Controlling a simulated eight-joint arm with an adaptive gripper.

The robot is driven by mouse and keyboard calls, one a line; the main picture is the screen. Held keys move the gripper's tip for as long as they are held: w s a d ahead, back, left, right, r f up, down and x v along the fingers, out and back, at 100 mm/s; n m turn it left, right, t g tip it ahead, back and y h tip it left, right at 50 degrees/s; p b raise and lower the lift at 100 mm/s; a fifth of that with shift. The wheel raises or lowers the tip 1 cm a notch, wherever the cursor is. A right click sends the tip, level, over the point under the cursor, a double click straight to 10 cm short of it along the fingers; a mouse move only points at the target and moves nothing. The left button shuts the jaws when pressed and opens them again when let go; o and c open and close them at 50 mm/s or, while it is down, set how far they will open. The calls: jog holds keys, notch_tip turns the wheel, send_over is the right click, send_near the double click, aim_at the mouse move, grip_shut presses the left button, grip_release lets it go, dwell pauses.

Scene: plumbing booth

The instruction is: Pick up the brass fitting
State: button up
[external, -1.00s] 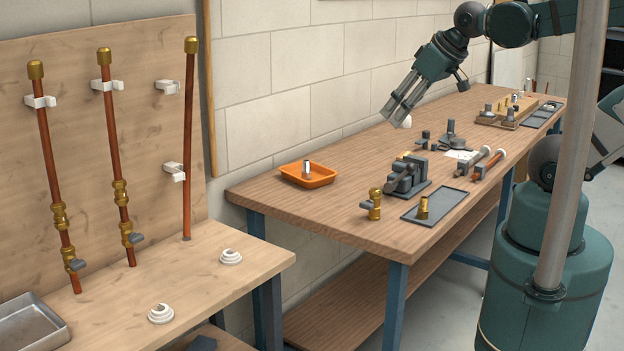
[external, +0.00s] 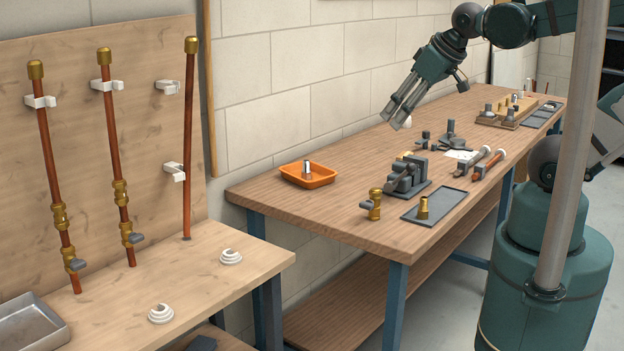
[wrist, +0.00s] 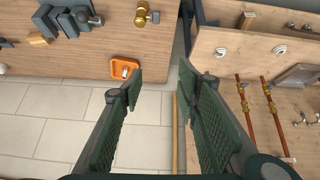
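A short brass fitting (external: 423,208) stands upright on a flat dark grey tray (external: 437,211) near the front corner of the wooden workbench. To its left stands a brass valve (external: 374,205) with a grey handle, which also shows in the wrist view (wrist: 140,16). I cannot make out the fitting on the tray in the wrist view. My gripper (external: 397,119) is above the bench, behind and well above the fitting, touching nothing. In the wrist view my gripper (wrist: 161,73) is open, its two fingers apart and nothing between them.
A grey vise (external: 407,176) stands behind the valve and fitting. An orange tray (external: 308,175) holding a small metallic cylinder sits at the left. Tools with red and grey handles (external: 489,164) lie at the right. Copper pipes (external: 113,155) stand against a wooden panel. The bench's front left is clear.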

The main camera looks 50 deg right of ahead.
jog(key=w+d+f+n+g+b, duration=0.1)
jog(key=d+f+n+g, duration=0.3)
jog(key=d+f+n, duration=0.5)
jog(key=n+g+b, duration=0.1)
jog(key=n+g, duration=0.2)
jog(key=n, duration=0.2)
send_over(424, 197)
jog(key=a, duration=0.1)
notch_tip(424, 197, down, 11)
jog(key=shift+w+f, duration=0.1)
jog(key=shift+f, duration=0.05)
jog(key=shift+s+d+f+n, duration=0.2)
jog(key=shift+s+f+n, duration=0.1)
jog(key=shift+f, duration=0.1)
jog(key=shift+f, duration=0.1)
jog(key=shift+w+f+b, duration=0.1)
jog(key=shift+f+b, duration=0.3)
jog(key=shift+f, duration=0.8)
jog(key=shift+f, duration=0.15)
jog(key=shift+d+f+b, duration=0.2)
jog(key=shift+f+b, duration=0.4)
jog(key=shift+f, duration=1.85)
